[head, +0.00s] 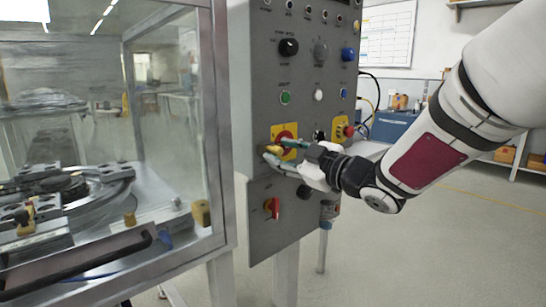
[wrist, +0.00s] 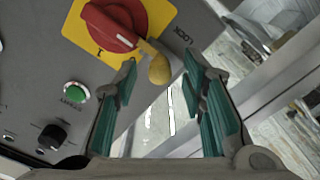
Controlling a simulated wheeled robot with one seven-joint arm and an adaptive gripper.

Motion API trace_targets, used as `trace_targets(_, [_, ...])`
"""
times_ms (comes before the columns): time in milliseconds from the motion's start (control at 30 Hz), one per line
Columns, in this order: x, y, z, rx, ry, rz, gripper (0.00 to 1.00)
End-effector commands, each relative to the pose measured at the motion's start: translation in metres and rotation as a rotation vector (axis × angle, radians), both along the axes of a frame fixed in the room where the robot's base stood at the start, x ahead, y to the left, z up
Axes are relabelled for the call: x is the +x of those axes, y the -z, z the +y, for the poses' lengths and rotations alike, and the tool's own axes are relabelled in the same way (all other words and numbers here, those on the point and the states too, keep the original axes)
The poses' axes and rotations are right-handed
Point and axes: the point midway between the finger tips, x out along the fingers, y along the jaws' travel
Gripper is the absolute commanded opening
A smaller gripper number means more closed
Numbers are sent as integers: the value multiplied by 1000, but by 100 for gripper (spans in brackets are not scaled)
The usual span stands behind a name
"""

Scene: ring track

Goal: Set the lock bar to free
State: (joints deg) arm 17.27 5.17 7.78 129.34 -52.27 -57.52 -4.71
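The lock bar (wrist: 158,68) is a short stem with a rounded tan knob, at the lower right edge of a red rotary switch (wrist: 113,22) on a yellow plate (wrist: 75,27). The printed word LOCK is beside it in the wrist view. In the head view the tan knob (head: 272,150) shows below the red switch (head: 285,137), partly covered by my gripper. My gripper (wrist: 160,58) is open, with its teal-padded fingers on either side of the knob and visible gaps to both. The word for the free position cannot be read.
The grey control panel (head: 250,100) carries several buttons and knobs, with a green button (head: 285,98) above and a red handle (head: 272,207) below. A second yellow plate with a red button (head: 348,131) is to the right. A glazed enclosure (head: 219,130) stands left. Open floor lies right.

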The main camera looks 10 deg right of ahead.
Motion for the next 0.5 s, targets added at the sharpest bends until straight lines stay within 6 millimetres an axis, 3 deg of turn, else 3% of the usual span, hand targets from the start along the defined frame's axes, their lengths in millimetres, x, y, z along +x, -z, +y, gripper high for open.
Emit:
trace_targets(200, [13,0,8,1,0,1,38])
trace_targets(500, [14,0,9,1,1,1,36])
